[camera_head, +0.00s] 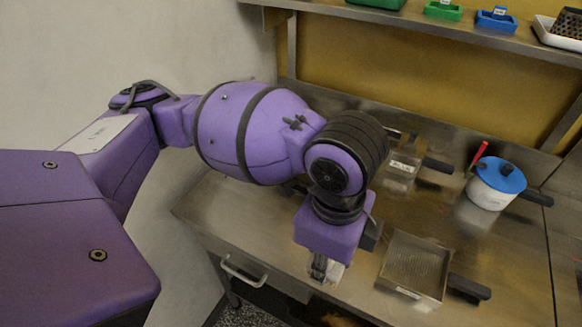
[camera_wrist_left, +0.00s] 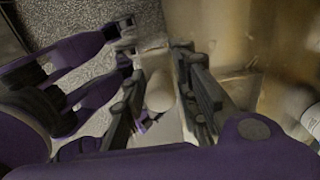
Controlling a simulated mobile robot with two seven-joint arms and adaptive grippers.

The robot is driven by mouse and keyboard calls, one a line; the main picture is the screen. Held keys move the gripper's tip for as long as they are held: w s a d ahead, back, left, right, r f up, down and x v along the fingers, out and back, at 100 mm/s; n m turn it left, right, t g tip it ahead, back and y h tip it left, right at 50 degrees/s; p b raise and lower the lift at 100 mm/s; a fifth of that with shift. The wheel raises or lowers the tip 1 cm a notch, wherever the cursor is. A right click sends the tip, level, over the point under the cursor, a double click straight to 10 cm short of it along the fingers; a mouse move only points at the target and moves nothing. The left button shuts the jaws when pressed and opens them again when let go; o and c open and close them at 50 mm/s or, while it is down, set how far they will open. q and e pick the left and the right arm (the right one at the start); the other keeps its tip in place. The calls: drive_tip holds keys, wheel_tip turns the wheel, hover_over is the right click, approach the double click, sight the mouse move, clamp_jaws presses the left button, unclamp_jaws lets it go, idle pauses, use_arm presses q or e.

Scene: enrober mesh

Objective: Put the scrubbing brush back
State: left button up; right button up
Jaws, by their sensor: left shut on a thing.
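My left gripper (camera_head: 328,272) points down over the front part of the steel counter, to the left of the mesh tray. In the left wrist view its two dark fingers (camera_wrist_left: 162,90) stand on either side of a pale, rounded thing (camera_wrist_left: 159,92), and they are shut on it. This looks like the scrubbing brush. Its bristles cannot be made out, and the gripper hides most of it in the head view. My right gripper is in neither view.
The counter (camera_head: 235,212) is bare at left. A mesh tray (camera_head: 418,268) with a black handle lies right of the gripper. Behind are a labelled metal container (camera_head: 402,168) and a blue-lidded white pot (camera_head: 490,190). The shelf above holds a green tray (camera_head: 443,12) and a blue tray (camera_head: 496,21).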

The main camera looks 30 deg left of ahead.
use_arm(q)
drive_tip(key=w+a+f, duration=0.1)
drive_tip(key=w+f, duration=0.1)
drive_tip(key=w, duration=0.1)
drive_tip(key=w+a+f+b, duration=0.1)
drive_tip(key=w+f, duration=0.2)
drive_tip(key=w, duration=0.1)
drive_tip(key=w+a+f+b, duration=0.1)
drive_tip(key=w+a+f, duration=0.1)
drive_tip(key=w+f, duration=0.1)
drive_tip(key=shift+w+f, duration=0.1)
drive_tip(key=shift+w, duration=0.25)
drive_tip(key=shift+w+f, duration=0.35)
drive_tip(key=shift+w, duration=0.1)
drive_tip(key=shift+w+a+f, duration=0.1)
drive_tip(key=shift+w+f, duration=0.1)
drive_tip(key=shift+f, duration=0.05)
wheel_tip(320, 180, down, 3)
drive_tip(key=shift+w+a+r, duration=0.1)
drive_tip(key=shift+r, duration=0.1)
drive_tip(key=shift+f, duration=0.35)
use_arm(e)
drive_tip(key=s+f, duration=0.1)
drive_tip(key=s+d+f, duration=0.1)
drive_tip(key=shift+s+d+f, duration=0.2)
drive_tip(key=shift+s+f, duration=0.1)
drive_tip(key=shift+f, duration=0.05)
